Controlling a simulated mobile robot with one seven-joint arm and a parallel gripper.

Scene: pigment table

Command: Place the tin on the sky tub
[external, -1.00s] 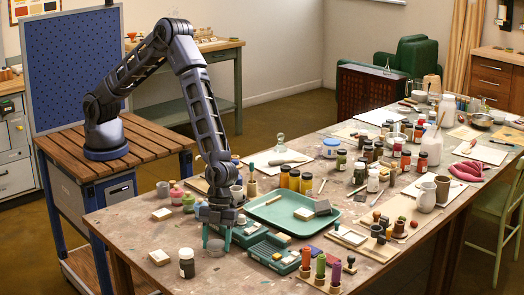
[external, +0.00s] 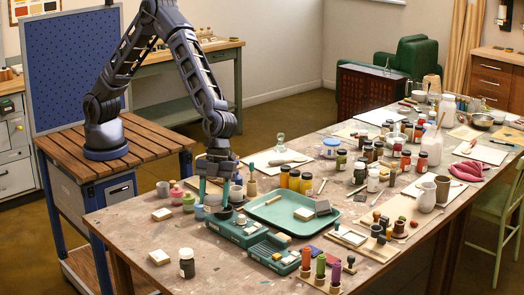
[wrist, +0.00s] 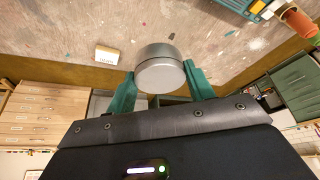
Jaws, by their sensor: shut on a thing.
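My gripper (external: 213,202) is shut on the tin and holds it raised above the left part of the table. In the wrist view the tin (wrist: 160,76) is a round, flat grey can pinched between the two teal fingers of my gripper (wrist: 160,88). In the external view the tin is small and hard to make out between the fingertips. The sky tub (external: 200,212), a small light blue pot, stands on the table just below and left of the fingers. It is not visible in the wrist view.
A pink tub (external: 176,199) and a green tub (external: 188,203) stand beside the sky tub. A green device (external: 237,232) lies to the right, close to my gripper. A teal tray (external: 270,212) is beyond it. A dark jar (external: 187,263) stands near the front edge.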

